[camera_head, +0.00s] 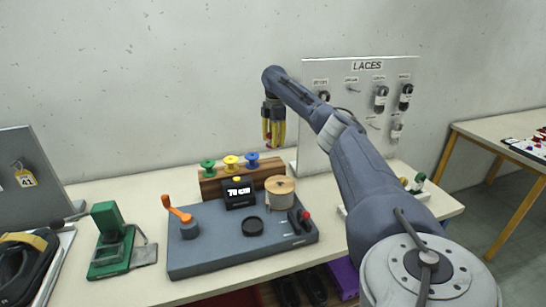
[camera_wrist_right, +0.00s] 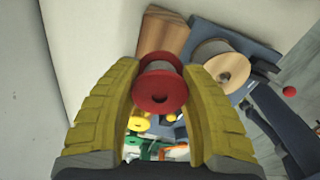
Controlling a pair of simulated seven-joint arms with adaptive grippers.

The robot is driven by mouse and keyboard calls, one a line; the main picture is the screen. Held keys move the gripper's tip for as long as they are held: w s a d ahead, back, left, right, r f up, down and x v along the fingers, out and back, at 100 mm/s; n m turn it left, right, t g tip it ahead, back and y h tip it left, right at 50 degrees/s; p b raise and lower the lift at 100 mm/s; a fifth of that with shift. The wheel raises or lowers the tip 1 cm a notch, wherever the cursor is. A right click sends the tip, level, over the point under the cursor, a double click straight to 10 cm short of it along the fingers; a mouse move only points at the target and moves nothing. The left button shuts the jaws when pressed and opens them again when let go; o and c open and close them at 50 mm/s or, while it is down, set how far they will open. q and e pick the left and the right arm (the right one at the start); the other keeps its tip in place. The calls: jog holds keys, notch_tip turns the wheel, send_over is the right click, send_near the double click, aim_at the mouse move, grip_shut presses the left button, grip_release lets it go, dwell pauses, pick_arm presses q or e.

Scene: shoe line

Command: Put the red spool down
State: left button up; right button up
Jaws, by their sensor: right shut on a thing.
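The red spool (camera_wrist_right: 160,92) shows in the right wrist view between the two yellow fingers of my right gripper (camera_wrist_right: 163,88), which is shut on it. In the head view my right gripper (camera_head: 273,130) points down, above the wooden spool rack (camera_head: 212,186) and in front of the wall; the red spool is hard to make out there. The rack carries a green spool (camera_head: 208,166), a yellow spool (camera_head: 231,162) and a blue spool (camera_head: 252,160). The rack's right part also shows in the wrist view (camera_wrist_right: 163,33). My left gripper is not in view.
A large wood-coloured spool (camera_head: 280,190) stands on the grey machine base (camera_head: 245,258), beside a small display (camera_head: 240,190) and an orange crank (camera_head: 177,209). A green press (camera_head: 112,240) stands left. The LACES board (camera_head: 345,85) stands behind my right arm.

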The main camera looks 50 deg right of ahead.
aim_at(273, 162)
jog(key=shift+f, duration=3.7)
jog(key=o, duration=1.3)
jog(key=shift+f, duration=0.1)
jog(key=shift+c, duration=0.2)
notch_tip(273, 162, up, 12)
jog(key=shift+d+r, duration=0.15)
